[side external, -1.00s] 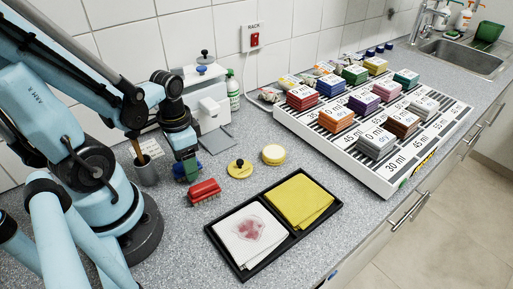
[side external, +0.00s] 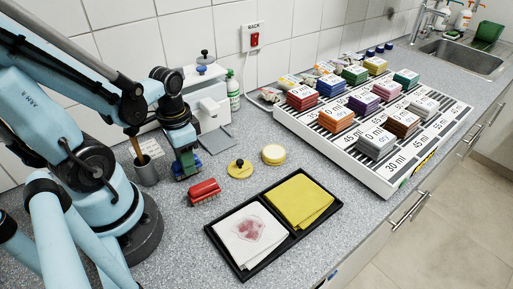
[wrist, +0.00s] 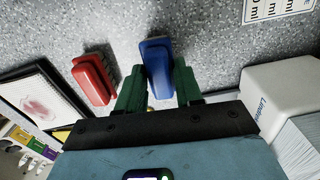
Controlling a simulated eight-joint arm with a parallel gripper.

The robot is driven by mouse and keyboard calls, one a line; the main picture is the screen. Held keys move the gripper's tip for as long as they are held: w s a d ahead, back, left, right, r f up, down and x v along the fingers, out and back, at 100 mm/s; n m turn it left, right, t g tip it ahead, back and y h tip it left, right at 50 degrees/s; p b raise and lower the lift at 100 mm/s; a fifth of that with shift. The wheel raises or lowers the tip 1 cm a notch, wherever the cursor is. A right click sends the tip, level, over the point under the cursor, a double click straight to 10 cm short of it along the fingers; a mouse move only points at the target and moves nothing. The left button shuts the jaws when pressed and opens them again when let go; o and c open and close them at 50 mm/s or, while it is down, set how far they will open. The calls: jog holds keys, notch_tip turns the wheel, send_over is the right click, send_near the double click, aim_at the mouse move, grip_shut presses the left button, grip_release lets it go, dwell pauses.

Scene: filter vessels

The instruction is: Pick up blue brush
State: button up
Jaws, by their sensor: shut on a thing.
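The blue brush (wrist: 157,66) lies between the two green fingers of my gripper (wrist: 158,84) in the wrist view. The gripper is shut on it, with a finger on each side of its near part. The far end of the brush sticks out past the fingertips. In the side view my gripper (side external: 187,168) points down at the counter, and the brush is mostly hidden by the fingers. I cannot tell whether the brush touches the counter or is just above it.
A red brush (side external: 204,191) lies close by on the right; it also shows in the wrist view (wrist: 94,78). A grey cup (side external: 147,172) stands left, a white device (side external: 208,105) behind.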

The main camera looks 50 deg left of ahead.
jog(key=shift+r, duration=0.55)
jog(key=r, duration=0.2)
jog(key=shift+d+r, duration=0.3)
jog(key=s+d+r, duration=0.2)
jog(key=d+r, duration=0.4)
jog(key=d, duration=0.5)
jog(key=shift+r, duration=0.3)
